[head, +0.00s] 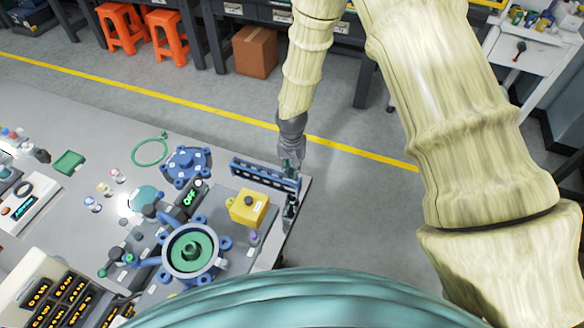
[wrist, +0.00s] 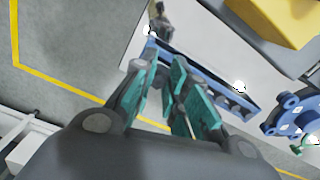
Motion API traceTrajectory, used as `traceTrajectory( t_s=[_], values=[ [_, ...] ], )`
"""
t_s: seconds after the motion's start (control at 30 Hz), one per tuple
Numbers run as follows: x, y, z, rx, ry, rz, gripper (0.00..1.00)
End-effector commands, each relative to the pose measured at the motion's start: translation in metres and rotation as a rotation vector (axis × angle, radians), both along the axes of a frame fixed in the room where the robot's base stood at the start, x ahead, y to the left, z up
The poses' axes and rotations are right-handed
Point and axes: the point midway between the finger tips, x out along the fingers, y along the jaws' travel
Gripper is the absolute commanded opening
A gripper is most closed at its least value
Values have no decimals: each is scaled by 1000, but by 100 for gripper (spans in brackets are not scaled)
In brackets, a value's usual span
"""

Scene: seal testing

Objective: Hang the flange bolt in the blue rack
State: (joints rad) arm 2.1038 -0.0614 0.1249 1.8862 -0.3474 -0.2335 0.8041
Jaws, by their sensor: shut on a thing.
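The blue rack (head: 262,175) stands near the right edge of the grey table. It also shows in the wrist view (wrist: 222,88), as a long slotted bar running down to the right. My gripper (head: 291,172) is at the rack's right end in the head view, pointing down. In the wrist view its teal fingers (wrist: 163,72) are close together beside the rack. They are shut on the flange bolt, which is largely hidden between them. A dark metal piece (head: 290,211) shows below the rack's right end; I cannot tell whether it is part of the bolt.
A yellow box (head: 248,207) with a dark button stands close in front of the rack. A blue flange housing (head: 186,166) is left of it, and a larger round one with a green centre (head: 192,249) is nearer. Open floor lies beyond the table's right edge.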

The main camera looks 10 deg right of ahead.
Motion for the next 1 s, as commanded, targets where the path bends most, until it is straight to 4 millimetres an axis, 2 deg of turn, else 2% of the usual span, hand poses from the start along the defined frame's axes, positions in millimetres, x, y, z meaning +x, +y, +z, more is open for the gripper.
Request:
traceTrajectory(
  t_s=[0.6,1.0],
  values=[
    [0,0,-17,0,0,-1,0],
    [0,0,-18,0,0,0,0]
  ],
)
